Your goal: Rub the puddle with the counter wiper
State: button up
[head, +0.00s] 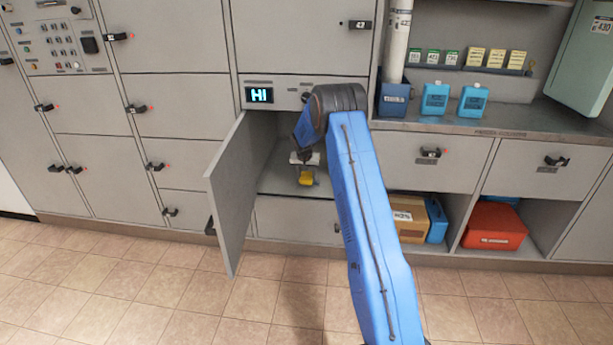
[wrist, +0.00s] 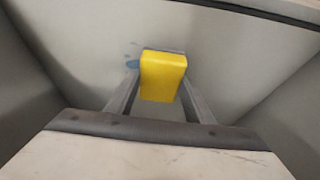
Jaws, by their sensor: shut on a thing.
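My gripper (wrist: 160,90) is shut on the yellow counter wiper (wrist: 163,76), which sits between the two fingers. In the head view the wiper (head: 306,178) shows below my gripper (head: 305,166), inside an open locker compartment. A small blue puddle (wrist: 132,63) shows on the compartment's pale surface, just left of the wiper's far end. Part of the puddle may be hidden behind the wiper and left finger. I cannot tell whether the wiper touches the surface. The puddle cannot be made out in the head view.
The open locker door (head: 238,190) stands out to the left of my arm. The compartment walls are close on both sides. A counter (head: 490,117) with blue containers (head: 435,98) is to the right. A cardboard box (head: 394,219) and a red box (head: 494,227) sit on low shelves.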

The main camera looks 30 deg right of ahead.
jog(key=shift+f, duration=0.75)
jog(key=shift+d, duration=0.15)
jog(key=shift+s+d+r, duration=0.1)
jog(key=shift+s+d, duration=0.4)
jog(key=shift+d, duration=0.2)
jog(key=shift+s+d, duration=0.5)
jog(key=shift+d, duration=0.15)
jog(key=shift+s+d, duration=0.5)
jog(key=shift+d, duration=0.25)
jog(key=shift+s+d, duration=0.5)
jog(key=shift+d, duration=0.25)
jog(key=shift+a, duration=0.1)
jog(key=shift+w+a+f, duration=0.15)
jog(key=shift+w+a, duration=0.4)
jog(key=shift+a, duration=0.3)
jog(key=shift+w+a+f, duration=0.15)
jog(key=shift+w+a, duration=0.4)
jog(key=shift+a, duration=0.25)
jog(key=shift+w+a, duration=0.45)
jog(key=shift+a, duration=0.2)
jog(key=shift+w+a, duration=0.4)
jog(key=shift+a, duration=0.25)
jog(key=shift+w+d+r, duration=0.1)
jog(key=shift+w+r, duration=0.05)
